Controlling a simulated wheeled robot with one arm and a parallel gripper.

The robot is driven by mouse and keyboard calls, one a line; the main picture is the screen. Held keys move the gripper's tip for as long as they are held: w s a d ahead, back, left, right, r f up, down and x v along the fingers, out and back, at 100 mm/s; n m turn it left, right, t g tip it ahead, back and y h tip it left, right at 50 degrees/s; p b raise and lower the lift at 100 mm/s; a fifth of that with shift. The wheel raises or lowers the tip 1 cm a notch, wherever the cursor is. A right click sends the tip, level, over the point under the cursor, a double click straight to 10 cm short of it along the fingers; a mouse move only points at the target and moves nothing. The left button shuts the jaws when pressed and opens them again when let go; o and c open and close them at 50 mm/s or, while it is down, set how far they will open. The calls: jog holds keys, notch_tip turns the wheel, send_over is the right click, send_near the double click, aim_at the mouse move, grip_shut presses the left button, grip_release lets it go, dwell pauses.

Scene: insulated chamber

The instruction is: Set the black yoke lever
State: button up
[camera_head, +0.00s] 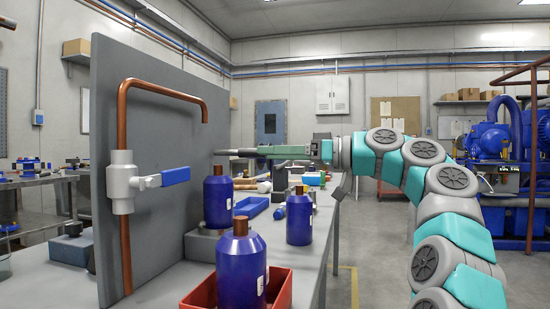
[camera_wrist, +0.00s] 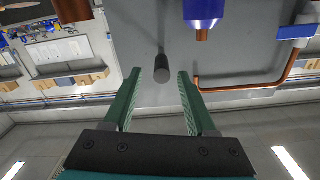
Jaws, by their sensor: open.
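The black yoke lever (camera_head: 236,152) is a dark bar standing out from the grey upright panel, level with my gripper. In the wrist view, its dark rounded end (camera_wrist: 162,68) lies between the tips of my gripper's two green fingers, with a visible gap on each side. My gripper (camera_wrist: 160,80) is open and holds nothing. In the head view, my gripper (camera_head: 264,152) points left along the lever's line, close to its free end. The lever's base is hard to make out in the head view.
A copper pipe (camera_head: 126,240) with a white valve and blue handle (camera_head: 175,177) runs on the grey panel (camera_head: 165,140). Blue bottles (camera_head: 241,270) stand below on the bench, one in a red tray (camera_head: 283,295). A blue tray (camera_head: 250,206) lies behind them.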

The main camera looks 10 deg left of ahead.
aim_at(243, 153)
jog(key=shift+w+a, duration=0.25)
jog(key=shift+a, duration=1.75)
jog(key=shift+w+a, duration=0.2)
jog(key=shift+a, duration=1.75)
grip_shut()
